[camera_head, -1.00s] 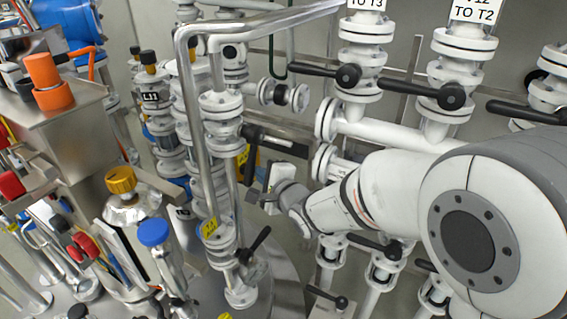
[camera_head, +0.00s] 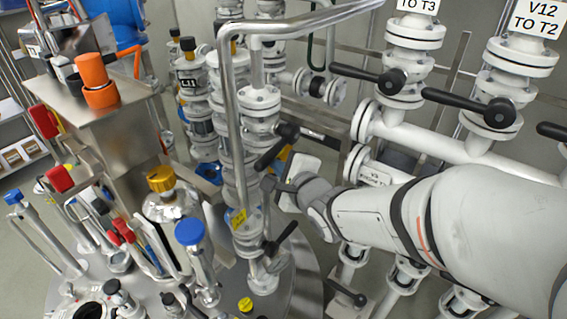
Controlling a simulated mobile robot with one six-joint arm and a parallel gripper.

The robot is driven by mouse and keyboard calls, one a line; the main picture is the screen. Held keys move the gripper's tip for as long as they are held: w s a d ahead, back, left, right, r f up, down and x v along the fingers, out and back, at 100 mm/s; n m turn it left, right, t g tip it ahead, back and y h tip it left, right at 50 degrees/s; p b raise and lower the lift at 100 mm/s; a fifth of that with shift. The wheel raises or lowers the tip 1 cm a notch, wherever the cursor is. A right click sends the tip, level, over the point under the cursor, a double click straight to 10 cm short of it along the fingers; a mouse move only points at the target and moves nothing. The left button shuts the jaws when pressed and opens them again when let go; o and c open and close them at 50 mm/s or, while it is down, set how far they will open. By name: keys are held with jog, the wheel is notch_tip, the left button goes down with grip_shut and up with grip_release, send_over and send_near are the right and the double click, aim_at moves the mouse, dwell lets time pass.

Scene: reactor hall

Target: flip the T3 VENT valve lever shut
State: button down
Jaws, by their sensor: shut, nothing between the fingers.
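A black valve lever (camera_head: 272,153) sits on the white flanged vertical pipe (camera_head: 259,105) left of centre, slanting down to the left. No T3 VENT label is readable, so I cannot tell for sure that this is the named lever. My gripper (camera_head: 268,184) comes in from the right, just below this lever. It is shut and empty. Its fingertips are small and dark, and I cannot tell whether they touch the lever or pipe. Another black lever (camera_head: 283,238) is lower on the same pipe, tilted up to the right.
Black levers (camera_head: 355,74) and (camera_head: 468,101) stick out from the white valves at the upper right. A bent steel pipe (camera_head: 228,110) runs left of the vertical pipe. A blue-capped fitting (camera_head: 190,232) and a yellow-capped one (camera_head: 161,179) stand at left.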

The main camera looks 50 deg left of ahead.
jog(key=shift+s+a+r, duration=0.1)
jog(key=shift+s+r, duration=0.05)
jog(key=shift+r, duration=0.45)
jog(key=shift+s+a+r, duration=0.1)
jog(key=shift+r, duration=0.5)
jog(key=shift+r+p, duration=0.1)
jog(key=shift+p, duration=0.2)
notch_tip(320, 180, down, 5)
jog(key=d+b, duration=0.1)
jog(key=b, duration=0.3)
jog(key=w+d+r+p, duration=0.2)
jog(key=d+r, duration=0.2)
jog(key=d, duration=0.4)
jog(key=shift+w+d+r, duration=0.15)
jog(key=shift+d+r, duration=0.15)
jog(key=shift+r, duration=0.1)
